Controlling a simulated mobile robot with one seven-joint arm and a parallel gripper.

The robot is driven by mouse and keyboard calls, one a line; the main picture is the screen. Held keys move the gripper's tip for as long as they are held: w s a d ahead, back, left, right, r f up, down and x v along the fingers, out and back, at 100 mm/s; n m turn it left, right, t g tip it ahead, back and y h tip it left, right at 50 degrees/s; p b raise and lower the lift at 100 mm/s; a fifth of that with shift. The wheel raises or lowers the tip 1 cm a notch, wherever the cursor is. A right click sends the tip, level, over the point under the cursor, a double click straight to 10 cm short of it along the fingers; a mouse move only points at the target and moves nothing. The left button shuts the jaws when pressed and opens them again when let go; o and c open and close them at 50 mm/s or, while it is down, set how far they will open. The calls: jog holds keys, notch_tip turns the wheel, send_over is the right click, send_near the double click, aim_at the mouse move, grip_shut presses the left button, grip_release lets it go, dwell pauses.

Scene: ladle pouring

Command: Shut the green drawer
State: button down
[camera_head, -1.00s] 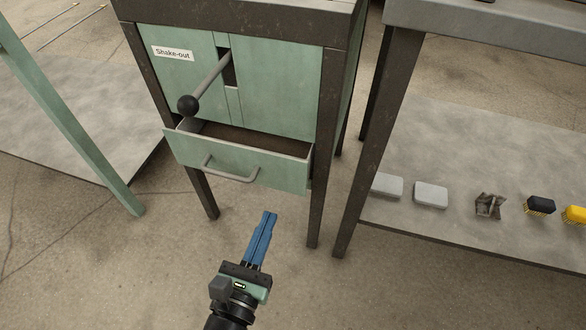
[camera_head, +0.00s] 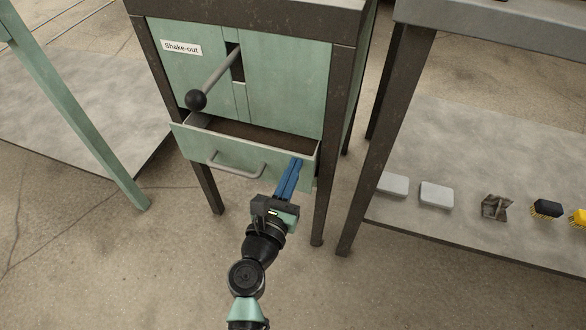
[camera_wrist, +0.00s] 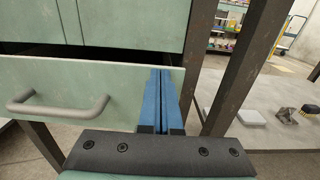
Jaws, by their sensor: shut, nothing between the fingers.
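The green drawer (camera_head: 205,151) is pulled partly out of the green cabinet, and its dark inside shows from above. Its grey bar handle (camera_head: 237,168) is on the front panel, left of my gripper. My gripper (camera_head: 296,162) has blue fingers, closed together and empty, at the right part of the drawer front. In the wrist view the drawer front (camera_wrist: 110,85) fills the left, and the fingertips (camera_wrist: 160,74) overlap its right part near the top edge. I cannot tell whether they touch the panel.
A lever with a black ball (camera_head: 196,99) sticks out of the cabinet above the drawer. To the right, a low shelf (camera_head: 450,140) bears grey blocks, a small metal piece and brushes. A green table leg (camera_head: 90,130) stands at the left.

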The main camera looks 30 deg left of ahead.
jog(key=x, duration=0.5)
jog(key=shift+r, duration=0.25)
jog(key=shift+d+f, duration=0.1)
